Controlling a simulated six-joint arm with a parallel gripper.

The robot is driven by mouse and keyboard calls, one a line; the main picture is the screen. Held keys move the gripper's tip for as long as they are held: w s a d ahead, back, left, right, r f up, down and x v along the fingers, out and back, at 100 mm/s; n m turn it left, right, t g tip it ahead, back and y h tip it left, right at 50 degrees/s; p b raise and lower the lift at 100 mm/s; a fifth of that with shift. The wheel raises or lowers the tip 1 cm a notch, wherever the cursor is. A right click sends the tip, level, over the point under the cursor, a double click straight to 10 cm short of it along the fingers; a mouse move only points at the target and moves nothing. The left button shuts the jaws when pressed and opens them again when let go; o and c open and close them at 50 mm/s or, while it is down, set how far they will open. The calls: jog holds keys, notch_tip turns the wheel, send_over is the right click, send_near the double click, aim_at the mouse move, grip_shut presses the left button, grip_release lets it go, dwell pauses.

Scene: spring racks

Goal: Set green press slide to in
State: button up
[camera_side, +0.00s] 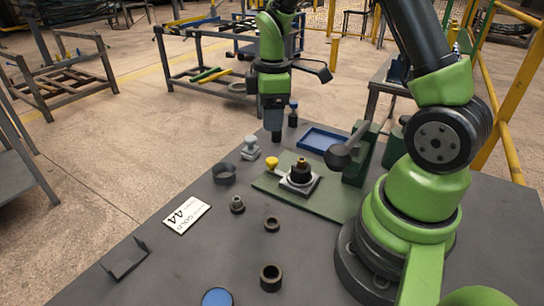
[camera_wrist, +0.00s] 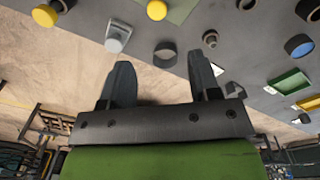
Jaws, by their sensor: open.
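The green press stands on the table in the side view, with a flat green base (camera_side: 333,205), an upright column (camera_side: 360,155) and a dark round-ended lever (camera_side: 342,157). Its slide (camera_side: 299,183) is a light square plate carrying a black part with a brassy top, left of the column. A yellow knob (camera_side: 272,162) is at the slide's left; it also shows at the top of the wrist view (camera_wrist: 157,10). My gripper (camera_side: 273,132) hangs pointing down above the table, behind and apart from the knob. Its fingers are spread and empty in the wrist view (camera_wrist: 161,75).
A grey block (camera_side: 250,148) and a dark ring (camera_side: 225,174) stand left of the press. A blue tray (camera_side: 323,139) and a blue-topped bottle (camera_side: 293,113) are behind it. Small rings, a white label card (camera_side: 187,215) and a dark bracket (camera_side: 124,258) lie in front.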

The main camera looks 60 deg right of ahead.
aim_at(272, 160)
jog(key=shift+n, duration=0.4)
jog(key=f, duration=1.2)
jog(key=shift+d, duration=0.4)
